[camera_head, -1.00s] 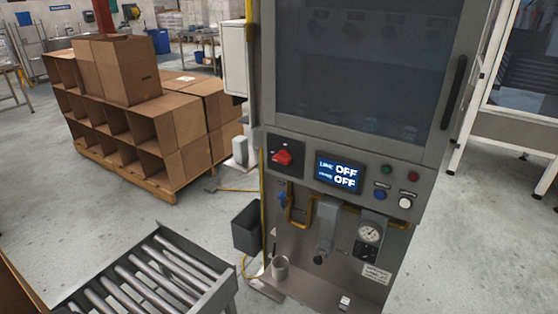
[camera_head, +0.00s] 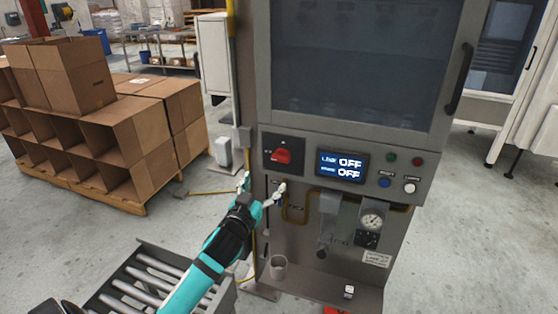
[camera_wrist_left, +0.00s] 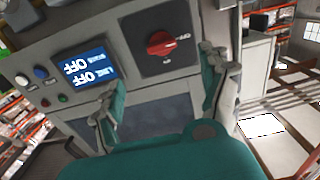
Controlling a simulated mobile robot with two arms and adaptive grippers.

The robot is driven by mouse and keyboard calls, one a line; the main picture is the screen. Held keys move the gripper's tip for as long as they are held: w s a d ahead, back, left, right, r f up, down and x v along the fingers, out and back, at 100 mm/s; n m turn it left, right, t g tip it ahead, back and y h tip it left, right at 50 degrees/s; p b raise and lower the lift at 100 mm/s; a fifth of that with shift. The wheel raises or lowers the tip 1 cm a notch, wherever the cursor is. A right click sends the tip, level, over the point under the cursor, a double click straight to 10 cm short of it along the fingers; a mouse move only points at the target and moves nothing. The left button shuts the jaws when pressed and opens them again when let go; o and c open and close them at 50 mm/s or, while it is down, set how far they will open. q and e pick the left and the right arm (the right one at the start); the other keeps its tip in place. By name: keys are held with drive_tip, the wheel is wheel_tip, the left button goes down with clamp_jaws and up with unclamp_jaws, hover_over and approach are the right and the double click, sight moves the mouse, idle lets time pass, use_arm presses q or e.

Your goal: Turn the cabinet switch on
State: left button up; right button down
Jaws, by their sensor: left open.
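The cabinet (camera_head: 400,222) is a tall grey metal unit with a dark window above a control panel. Its switch, a red rotary knob (camera_head: 283,156) on a dark square plate, is at the panel's left; it also shows in the left wrist view (camera_wrist_left: 161,44). Beside it, a display (camera_head: 342,166) reads OFF on two lines. My left gripper (camera_head: 262,186) is open and empty, with its fingers spread, just below and in front of the knob, seemingly apart from it. In the left wrist view the knob shows beyond the two fingers (camera_wrist_left: 160,88). My right gripper is out of view.
Several push buttons (camera_head: 410,188) sit right of the display. A gauge (camera_head: 372,221), pipes and a grey cup (camera_head: 278,267) are below the panel. A roller conveyor (camera_head: 150,268) stands at lower left. Cardboard boxes (camera_head: 140,135) stand on a pallet behind.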

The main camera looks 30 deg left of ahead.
sight(279, 161)
use_arm(q)
drive_tip(key=p+x, duration=0.1)
drive_tip(key=x, duration=1)
drive_tip(key=shift+w+a+r+p, duration=0.1)
drive_tip(key=shift+w+a+p, duration=0.05)
drive_tip(key=shift+p, duration=0.25)
drive_tip(key=shift+w+a, duration=0.1)
drive_tip(key=shift+w, duration=0.35)
drive_tip(key=shift+c, duration=0.7)
drive_tip(key=c, duration=1)
drive_tip(key=shift+c, duration=0.2)
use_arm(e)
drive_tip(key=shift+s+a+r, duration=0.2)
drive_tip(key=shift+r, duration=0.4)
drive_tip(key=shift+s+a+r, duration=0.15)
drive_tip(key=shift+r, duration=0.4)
